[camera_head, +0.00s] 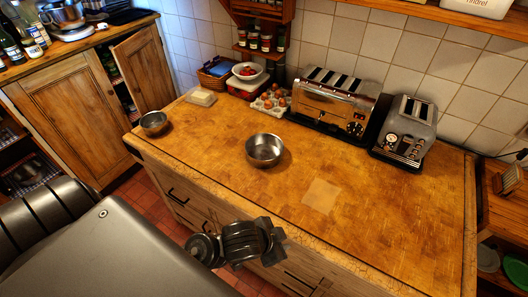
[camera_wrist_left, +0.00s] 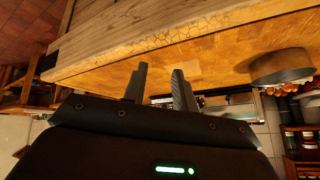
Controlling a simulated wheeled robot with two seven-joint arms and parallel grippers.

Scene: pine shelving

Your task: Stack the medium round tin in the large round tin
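A round metal tin (camera_head: 265,150) stands upright near the middle of the wooden worktop and looks empty. A smaller-looking round metal tin (camera_head: 153,123) stands at the worktop's left end. The two tins are well apart. My left gripper (camera_head: 276,232) is in front of the worktop's front edge, nearer the camera than both tins, and touches neither. In the left wrist view its two fingers (camera_wrist_left: 160,86) are apart with nothing between them, and one dark metal tin (camera_wrist_left: 283,66) shows at the right. My right gripper is not in view.
A pale flat square (camera_head: 322,195) lies on the worktop. Two toasters (camera_head: 336,101) (camera_head: 408,131), an egg tray (camera_head: 271,103), a bowl of red food (camera_head: 248,71) and a butter dish (camera_head: 201,97) stand along the back. The front right of the worktop is clear.

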